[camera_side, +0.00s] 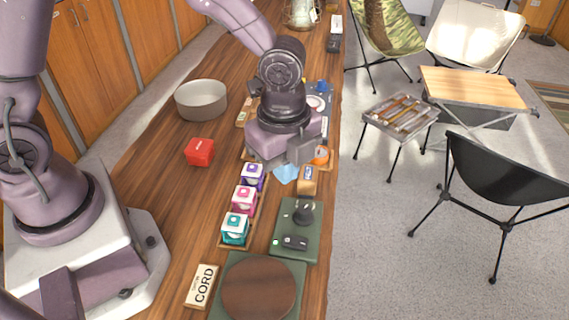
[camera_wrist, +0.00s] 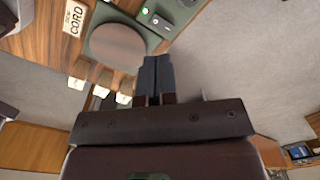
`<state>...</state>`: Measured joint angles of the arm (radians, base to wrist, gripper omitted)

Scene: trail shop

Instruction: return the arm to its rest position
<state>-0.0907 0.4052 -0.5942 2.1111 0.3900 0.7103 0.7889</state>
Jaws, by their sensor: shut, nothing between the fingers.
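My gripper (camera_wrist: 157,64) points outward in the wrist view, its two dark fingers pressed together with nothing between them. In the side view my gripper (camera_side: 302,151) is over the right part of the wooden counter (camera_side: 150,150), beyond a row of small boxes. The hand hides part of the counter there. I cannot tell its exact height above the counter.
Purple (camera_side: 252,176), pink (camera_side: 244,199) and teal (camera_side: 235,227) boxes stand in a row. A green panel with a black knob (camera_side: 303,212), a round wooden disc (camera_side: 258,287), a CORD sign (camera_side: 201,287), a red box (camera_side: 199,151) and a grey bowl (camera_side: 201,100) are nearby.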

